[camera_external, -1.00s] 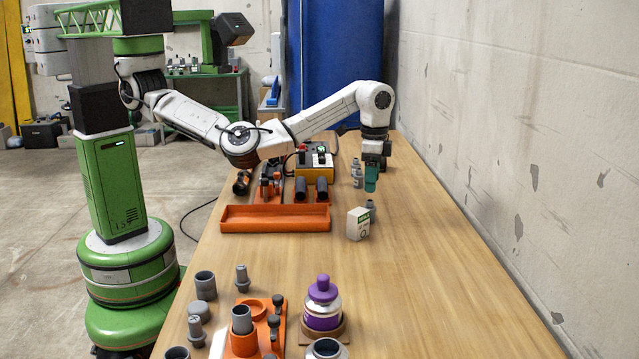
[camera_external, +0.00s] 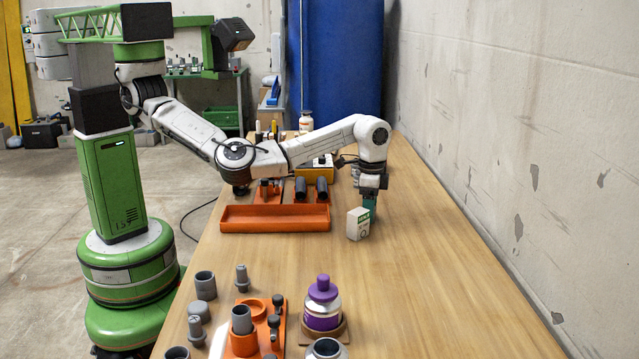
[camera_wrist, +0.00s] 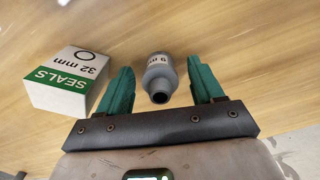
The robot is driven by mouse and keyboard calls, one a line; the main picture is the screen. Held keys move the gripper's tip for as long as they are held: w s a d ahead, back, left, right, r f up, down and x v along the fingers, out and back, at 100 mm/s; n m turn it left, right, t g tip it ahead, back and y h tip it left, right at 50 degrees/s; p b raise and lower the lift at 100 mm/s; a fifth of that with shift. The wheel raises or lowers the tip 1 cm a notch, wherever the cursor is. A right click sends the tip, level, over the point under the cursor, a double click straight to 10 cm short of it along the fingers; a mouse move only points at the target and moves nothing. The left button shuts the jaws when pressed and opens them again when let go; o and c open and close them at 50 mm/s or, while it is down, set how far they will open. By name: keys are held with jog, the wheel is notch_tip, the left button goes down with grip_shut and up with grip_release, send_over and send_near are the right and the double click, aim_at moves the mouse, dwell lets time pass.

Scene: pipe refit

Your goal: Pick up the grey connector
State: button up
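A small grey connector (camera_wrist: 159,75) with a pale printed band lies in the wrist view between the two teal fingers of my gripper (camera_wrist: 161,68). Its dark open end faces the camera. The fingers are apart, with a visible gap on each side of the connector. In the external view my gripper (camera_external: 369,204) points down at the table, beside the seals box, and the connector cannot be made out there.
A white and green seals box (camera_wrist: 70,82) stands close to the left finger; it also shows in the external view (camera_external: 357,224). An orange tray (camera_external: 275,226) lies to the left. Several grey fittings, an orange fixture (camera_external: 244,345) and a purple-capped bottle (camera_external: 322,304) stand nearer the camera. The table's right side is clear.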

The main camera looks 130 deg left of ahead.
jog(key=c, duration=1)
jog(key=shift+c, duration=0.2)
jog(key=shift+r, duration=0.15)
